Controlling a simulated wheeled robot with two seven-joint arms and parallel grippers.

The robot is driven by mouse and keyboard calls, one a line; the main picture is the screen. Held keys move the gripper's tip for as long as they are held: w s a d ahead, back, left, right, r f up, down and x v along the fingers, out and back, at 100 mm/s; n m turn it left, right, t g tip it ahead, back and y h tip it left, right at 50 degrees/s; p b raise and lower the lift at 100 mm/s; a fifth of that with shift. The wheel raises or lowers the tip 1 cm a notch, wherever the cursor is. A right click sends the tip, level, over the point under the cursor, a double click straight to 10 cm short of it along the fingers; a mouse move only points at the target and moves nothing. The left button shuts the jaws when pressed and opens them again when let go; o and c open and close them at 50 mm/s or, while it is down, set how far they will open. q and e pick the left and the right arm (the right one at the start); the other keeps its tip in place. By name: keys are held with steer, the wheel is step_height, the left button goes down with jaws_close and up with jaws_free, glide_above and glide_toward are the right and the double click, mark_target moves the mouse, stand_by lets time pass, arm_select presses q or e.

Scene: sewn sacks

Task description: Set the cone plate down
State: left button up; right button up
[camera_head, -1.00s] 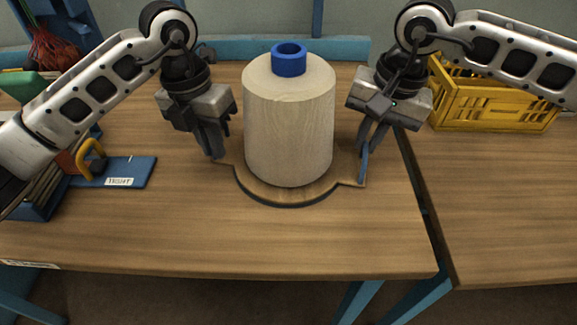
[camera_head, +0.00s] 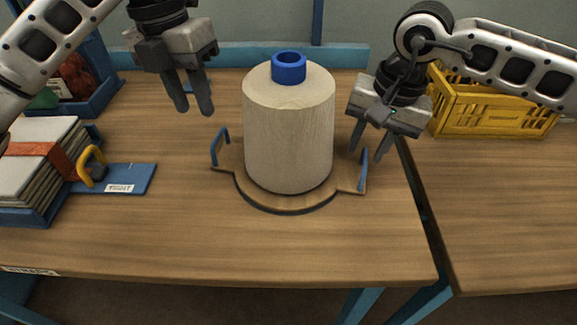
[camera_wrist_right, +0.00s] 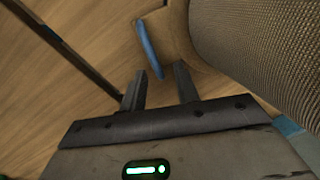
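The cone plate (camera_head: 285,204) is a round wooden board with a blue handle on each side. It lies on the wooden table (camera_head: 150,235) and bears a large beige thread cone (camera_head: 289,130) with a blue core (camera_head: 289,67) on top, standing upright. My left gripper (camera_head: 198,110) is open and empty, up and left of the left handle (camera_head: 220,146). My right gripper (camera_head: 369,152) is open, just above and beside the right handle (camera_head: 364,169). In the right wrist view the blue handle (camera_wrist_right: 149,49) lies beyond the parted fingertips (camera_wrist_right: 160,85), apart from them.
A yellow crate (camera_head: 490,107) stands on the neighbouring table at right, across a narrow gap. At left lie a blue board with a yellow handle (camera_head: 120,178) and a stack of sheets (camera_head: 38,160) with an orange band. The table front is clear.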

step_height(320, 180, up, 12)
steer(key=d, duration=0.1)
steer(key=shift+s+d, duration=0.3)
steer(key=shift+d, duration=0.1)
stand_by(0.5)
